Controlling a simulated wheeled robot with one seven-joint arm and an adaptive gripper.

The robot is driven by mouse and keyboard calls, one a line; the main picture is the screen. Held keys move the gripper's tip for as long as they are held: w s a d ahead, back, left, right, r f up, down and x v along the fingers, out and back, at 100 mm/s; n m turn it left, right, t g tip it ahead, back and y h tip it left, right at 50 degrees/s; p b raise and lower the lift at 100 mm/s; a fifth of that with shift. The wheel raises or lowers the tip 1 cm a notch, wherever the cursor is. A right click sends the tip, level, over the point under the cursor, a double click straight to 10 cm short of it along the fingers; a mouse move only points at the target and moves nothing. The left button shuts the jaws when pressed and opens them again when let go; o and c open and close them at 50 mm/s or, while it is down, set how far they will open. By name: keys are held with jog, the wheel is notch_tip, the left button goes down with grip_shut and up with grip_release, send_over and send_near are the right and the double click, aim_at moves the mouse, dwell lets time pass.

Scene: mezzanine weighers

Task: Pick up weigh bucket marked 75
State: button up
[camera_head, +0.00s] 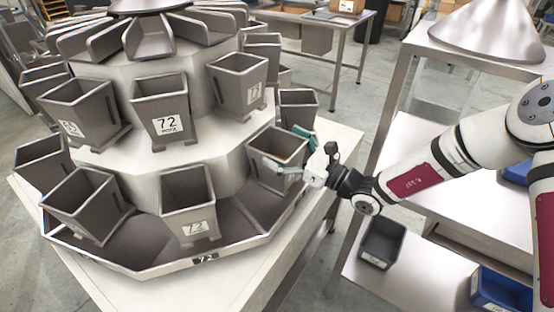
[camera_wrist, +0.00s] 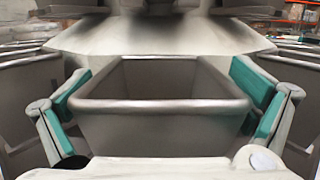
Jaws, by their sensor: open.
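A grey steel weigh bucket (camera_head: 270,148) sits on the lower tier of the round weigher, at its right side. Its marking is hidden, so I cannot read whether it is 75. My gripper (camera_head: 291,150) is open at this bucket, with one teal-padded finger on its far side and one on its near side. In the wrist view the same bucket (camera_wrist: 160,125) is centred and upright between the spread fingers of my gripper (camera_wrist: 162,105). Contact between the pads and the bucket walls cannot be told.
An upper-tier bucket marked 72 (camera_head: 162,110) and a lower front bucket (camera_head: 190,205) with a small label stand nearby. Another bucket (camera_head: 297,108) is close behind my gripper. A steel table (camera_head: 425,145) stands right, with a grey bin (camera_head: 382,243) and blue bin (camera_head: 500,290) low down.

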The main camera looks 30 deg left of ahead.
jog(key=shift+a, duration=0.1)
jog(key=shift+c, duration=0.6)
jog(key=c, duration=1.3)
jog(key=shift+r, duration=0.1)
jog(key=shift+c, duration=1.2)
jog(key=shift+r, duration=0.15)
